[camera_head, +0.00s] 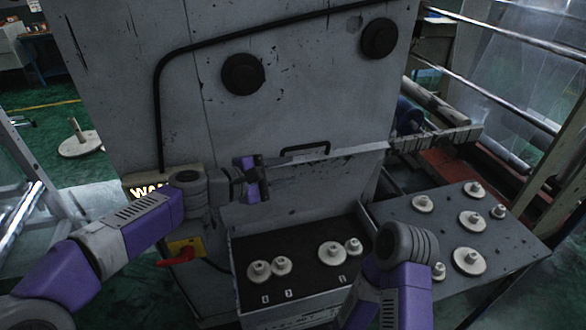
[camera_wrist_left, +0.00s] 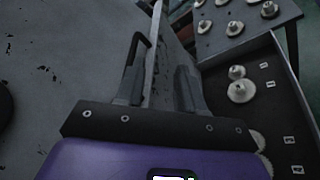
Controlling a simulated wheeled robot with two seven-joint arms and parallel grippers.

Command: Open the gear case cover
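The gear case cover (camera_head: 300,100) appears to be the large grey scratched panel with two round black knobs, (camera_head: 242,74) and (camera_head: 379,38). A black bar handle (camera_head: 305,148) sits near its pale lower edge (camera_head: 345,153). The handle also shows in the left wrist view (camera_wrist_left: 140,48), beside the left fingertip. My left gripper (camera_head: 260,178) is just left of the handle, close to the lower edge. In the left wrist view its two fingers (camera_wrist_left: 160,80) are apart, with the pale edge running between them. Contact with the cover cannot be told. My right gripper is not in view.
A black-floored tray (camera_head: 300,232) with several pale gears stands below the cover. A grey table (camera_head: 510,240) with more gears is at the right. A red switch (camera_head: 178,256) sits low left. Metal rollers (camera_head: 440,105) are at the back right. My right forearm is in front of the tray.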

